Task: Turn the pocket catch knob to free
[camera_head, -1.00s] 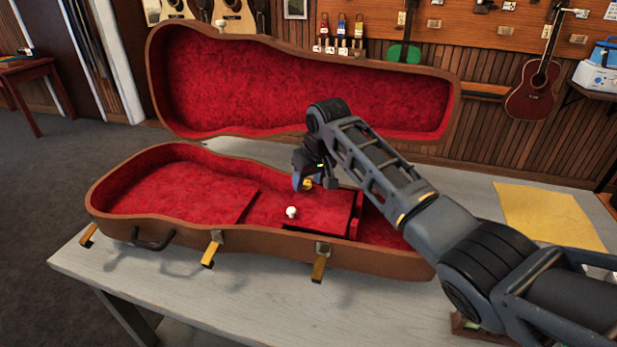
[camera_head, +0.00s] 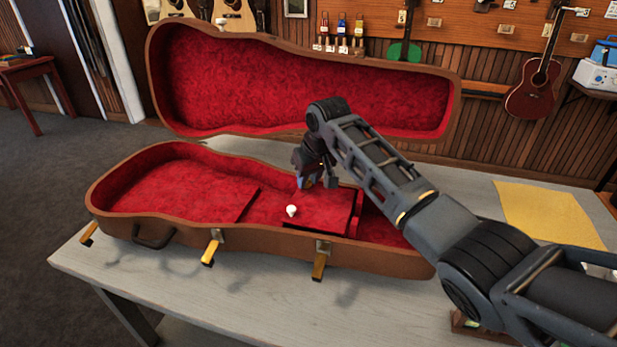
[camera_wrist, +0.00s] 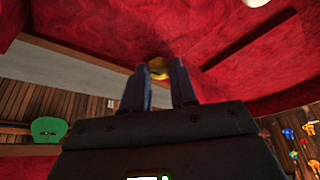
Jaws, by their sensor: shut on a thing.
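The open instrument case (camera_head: 180,246) lies on a grey table, with red plush lining and its lid raised behind. A red pocket lid (camera_head: 325,216) sits in its right half, with a white round knob (camera_head: 292,210) on top. A small brass-yellow catch knob (camera_wrist: 158,66) shows between my fingertips in the wrist view. My gripper (camera_head: 306,184) points down over the pocket's far side, and it also shows in the wrist view (camera_wrist: 160,76). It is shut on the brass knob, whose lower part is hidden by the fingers. In the head view the fingers hide this knob.
The raised case lid (camera_head: 300,85) stands close behind my arm. Brass latches (camera_head: 319,262) hang along the case's front edge. A yellow sheet (camera_head: 550,215) lies on the table at right. The table front (camera_head: 200,300) is clear.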

